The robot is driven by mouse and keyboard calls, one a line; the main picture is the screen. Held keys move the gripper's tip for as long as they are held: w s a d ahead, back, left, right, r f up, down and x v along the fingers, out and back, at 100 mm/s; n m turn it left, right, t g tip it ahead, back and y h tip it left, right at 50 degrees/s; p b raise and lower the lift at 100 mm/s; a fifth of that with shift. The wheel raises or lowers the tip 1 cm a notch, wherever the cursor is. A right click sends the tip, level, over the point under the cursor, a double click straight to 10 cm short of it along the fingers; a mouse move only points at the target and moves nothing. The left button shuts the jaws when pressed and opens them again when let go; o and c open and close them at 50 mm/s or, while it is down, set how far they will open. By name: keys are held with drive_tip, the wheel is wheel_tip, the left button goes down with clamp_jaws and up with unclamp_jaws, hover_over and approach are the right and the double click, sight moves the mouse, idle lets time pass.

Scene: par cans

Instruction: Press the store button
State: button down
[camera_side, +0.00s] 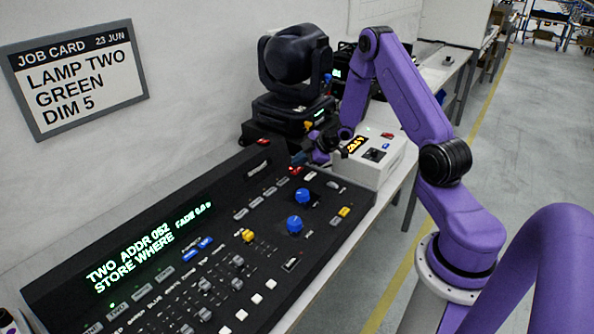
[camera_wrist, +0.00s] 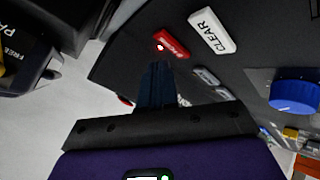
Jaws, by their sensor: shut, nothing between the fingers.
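My gripper (camera_wrist: 157,66) is shut and empty in the wrist view, its dark fingertips beside a red button (camera_wrist: 171,46) with a small bright light on it. The red button's label is too blurred to read, and I cannot tell whether the fingers touch it. A white button marked CLEAR (camera_wrist: 212,31) is to its right. In the side view my gripper (camera_side: 312,158) is over the far end of the black console (camera_side: 222,228), near the red button (camera_side: 296,170). The console's display (camera_side: 150,246) reads "TWO ADDR 052 FADE 0.0" and "STORE WHERE". No button label reading STORE is legible.
Blue knobs (camera_side: 295,224) and yellow buttons (camera_side: 248,236) stand on the console. A black moving-head lamp (camera_side: 294,62) and a white box (camera_side: 376,158) are beyond its far end. A job card (camera_side: 78,78) on the wall reads "LAMP TWO GREEN DIM 5".

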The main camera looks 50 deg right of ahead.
sight(299, 172)
drive_tip(key=shift+f, duration=0.1)
drive_tip(key=shift+f, duration=0.3)
drive_tip(key=shift+f, duration=0.35)
idle(0.8)
drive_tip(key=shift+r, duration=0.8)
drive_tip(key=shift+r, duration=2.5)
